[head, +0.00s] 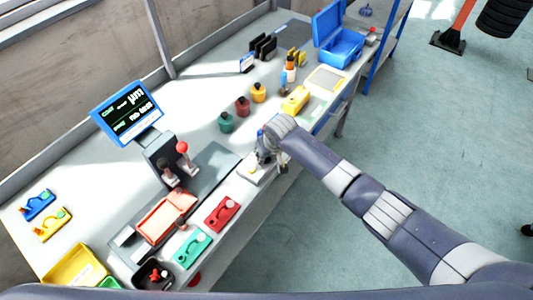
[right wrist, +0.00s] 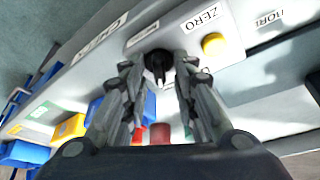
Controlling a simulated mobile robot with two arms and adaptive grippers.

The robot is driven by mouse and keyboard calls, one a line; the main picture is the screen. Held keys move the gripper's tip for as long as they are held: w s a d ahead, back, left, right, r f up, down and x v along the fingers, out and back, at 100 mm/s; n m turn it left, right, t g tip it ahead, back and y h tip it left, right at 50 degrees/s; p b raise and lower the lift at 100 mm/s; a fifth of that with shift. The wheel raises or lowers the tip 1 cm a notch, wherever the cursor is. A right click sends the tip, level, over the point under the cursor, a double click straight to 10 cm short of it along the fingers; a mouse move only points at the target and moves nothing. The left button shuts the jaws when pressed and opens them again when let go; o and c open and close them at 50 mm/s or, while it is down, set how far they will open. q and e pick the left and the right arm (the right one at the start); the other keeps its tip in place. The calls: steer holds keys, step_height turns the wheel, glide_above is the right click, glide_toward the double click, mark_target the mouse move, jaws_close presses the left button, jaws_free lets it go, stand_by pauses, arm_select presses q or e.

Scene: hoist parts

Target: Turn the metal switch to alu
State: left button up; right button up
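The switch is a black rotary knob (right wrist: 158,64) on a grey-white panel (right wrist: 88,62) in the right wrist view. Printed labels stand around it; one reads ZERO, and another sits just above the knob, too skewed to read. My right gripper (right wrist: 158,72) is open, with one finger on each side of the knob; I cannot tell whether they touch it. In the head view my right gripper (head: 266,157) is over the small pale control box (head: 250,173) at the bench's front edge and hides the knob. My left gripper is not in view.
A yellow button (right wrist: 214,46) sits beside the knob. On the bench are a screen (head: 128,112), two levers (head: 183,150), a red tray (head: 165,215), coloured weights (head: 242,106), a yellow block (head: 295,100) and a blue toolbox (head: 341,48).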

steer(key=shift+r, duration=0.1)
steer(key=v, duration=1.1)
steer(key=shift+s+r, duration=0.25)
steer(key=shift+r, duration=0.1)
